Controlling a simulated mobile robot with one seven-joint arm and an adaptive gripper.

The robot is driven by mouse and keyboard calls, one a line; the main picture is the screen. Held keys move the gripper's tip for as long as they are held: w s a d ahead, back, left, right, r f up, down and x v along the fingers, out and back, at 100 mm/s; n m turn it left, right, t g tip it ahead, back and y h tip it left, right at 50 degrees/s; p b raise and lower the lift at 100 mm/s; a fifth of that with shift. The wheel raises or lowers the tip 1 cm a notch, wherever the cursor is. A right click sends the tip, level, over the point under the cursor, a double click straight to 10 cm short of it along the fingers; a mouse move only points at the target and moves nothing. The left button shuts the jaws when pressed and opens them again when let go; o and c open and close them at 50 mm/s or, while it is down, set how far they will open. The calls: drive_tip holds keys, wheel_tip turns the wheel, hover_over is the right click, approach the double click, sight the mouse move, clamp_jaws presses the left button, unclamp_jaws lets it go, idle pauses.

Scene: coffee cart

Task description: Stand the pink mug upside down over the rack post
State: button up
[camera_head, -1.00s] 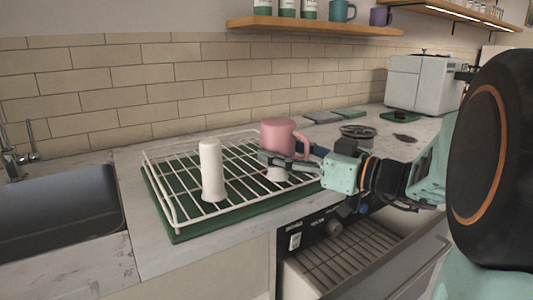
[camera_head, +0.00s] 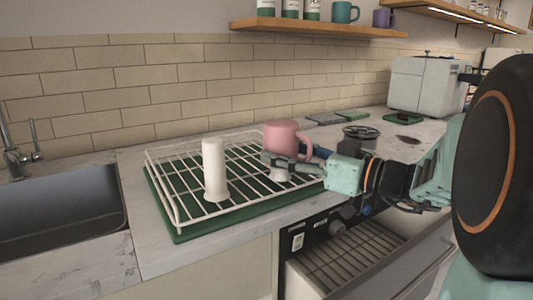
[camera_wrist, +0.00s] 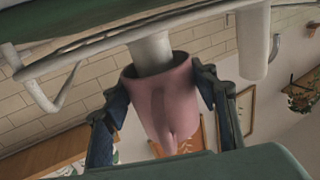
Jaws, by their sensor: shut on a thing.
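The pink mug (camera_head: 281,134) is upside down, its mouth facing the wire rack (camera_head: 178,216), at the rack's right end. My gripper (camera_head: 284,161) is shut on it from the right, with a finger on either side of the mug (camera_wrist: 176,108) in the wrist view. A white rack post (camera_wrist: 149,52) runs into the mug's mouth there; its lower part (camera_head: 278,174) shows under the mug in the head view. The mug is around the post, with its rim still above the rack wires. The post's top is hidden inside the mug.
A second white post (camera_head: 214,172) stands bare on the rack, left of the mug. The rack sits on a green mat (camera_head: 180,236). A sink (camera_head: 60,215) lies left, and a dark round item (camera_head: 361,132) is on the counter behind my wrist.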

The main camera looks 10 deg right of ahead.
idle(0.4)
drive_tip(key=o, duration=1.5)
drive_tip(key=shift+f, duration=0.1)
